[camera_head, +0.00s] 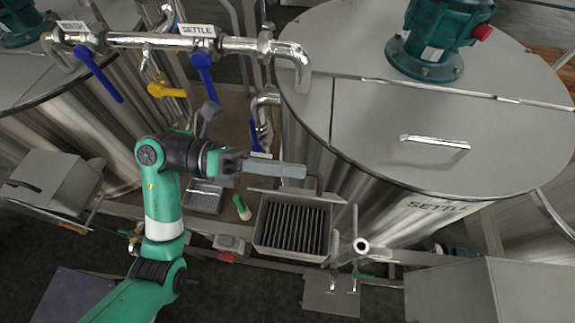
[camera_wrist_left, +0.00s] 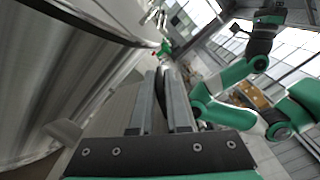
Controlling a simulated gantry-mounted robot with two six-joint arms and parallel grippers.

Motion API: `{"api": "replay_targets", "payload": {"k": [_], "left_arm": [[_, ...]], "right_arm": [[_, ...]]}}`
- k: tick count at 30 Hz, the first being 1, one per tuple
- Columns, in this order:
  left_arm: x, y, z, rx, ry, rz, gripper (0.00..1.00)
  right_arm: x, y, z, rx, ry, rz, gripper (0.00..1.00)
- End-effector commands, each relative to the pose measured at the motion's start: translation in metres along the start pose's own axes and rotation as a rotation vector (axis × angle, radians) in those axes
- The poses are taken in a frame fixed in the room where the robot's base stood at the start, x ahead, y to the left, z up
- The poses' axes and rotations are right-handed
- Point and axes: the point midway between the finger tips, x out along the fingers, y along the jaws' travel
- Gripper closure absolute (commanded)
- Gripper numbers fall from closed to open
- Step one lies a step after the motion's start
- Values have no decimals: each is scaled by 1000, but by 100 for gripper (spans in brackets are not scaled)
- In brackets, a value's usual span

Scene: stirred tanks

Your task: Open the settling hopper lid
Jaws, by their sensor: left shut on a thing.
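The settling hopper (camera_head: 257,238) is a small grey box at the foot of the tank marked SETTLE, with dark parallel bars showing inside its open top. Its lid (camera_head: 328,196) appears raised at the back edge, seen nearly edge-on. My left gripper (camera_head: 300,170) is just above and behind the hopper, its fingers pointing right. In the left wrist view its two grey fingers (camera_wrist_left: 160,100) are close together around a thin dark part, apparently the lid's grip; the grip itself is largely hidden. My right arm shows in the left wrist view, its gripper too small to judge.
The SETTLE tank (camera_head: 370,120) stands close right of my left gripper, with a handled cover. Pipes with blue-handled valves (camera_head: 205,75) run behind my arm. Another grey box (camera_head: 55,180) is at the left. A green-handled tool (camera_head: 242,207) lies beside the hopper.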

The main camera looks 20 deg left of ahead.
Motion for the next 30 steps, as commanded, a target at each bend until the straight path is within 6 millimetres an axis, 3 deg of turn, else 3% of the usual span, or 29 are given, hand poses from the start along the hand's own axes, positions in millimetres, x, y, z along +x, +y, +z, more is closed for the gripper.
{"api": "replay_targets", "payload": {"k": [8,30], "left_arm": [[0,11,9,-4,1,7,100],[0,50,38,-345,5,7,100]], "right_arm": [[-4,0,4,0,0,0,50],[-3,0,3,0,0,0,50]]}}
